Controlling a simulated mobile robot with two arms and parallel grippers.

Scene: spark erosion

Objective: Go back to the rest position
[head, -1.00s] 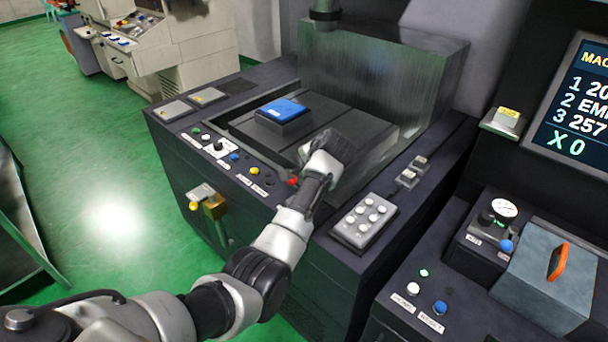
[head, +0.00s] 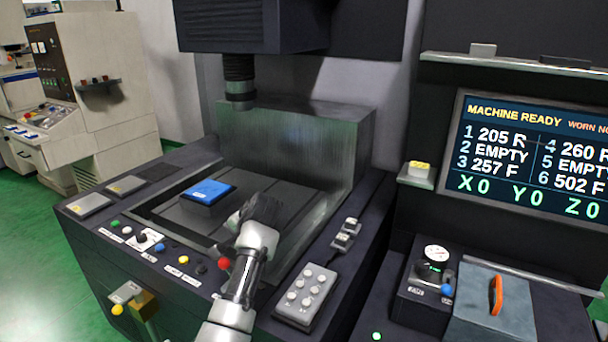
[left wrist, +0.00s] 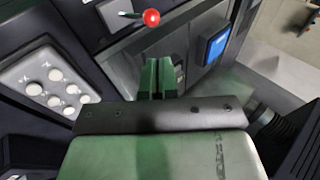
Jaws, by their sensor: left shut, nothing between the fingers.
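My left gripper (head: 258,210) is over the front right part of the machine's work tank, beside the red button (head: 224,263). In the left wrist view its two green-lit fingers (left wrist: 157,78) are close together with nothing between them. The blue-topped block (head: 207,192) sits on the dark tank bed, left of and apart from the gripper. It also shows in the left wrist view (left wrist: 214,46). My right gripper is in neither view.
A keypad (head: 306,295) with white buttons lies right of my left arm. The screen (head: 535,150) reads "MACHINE READY". A gauge box (head: 428,285) and a grey box with an orange handle (head: 497,296) stand at right. Green floor is open at left.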

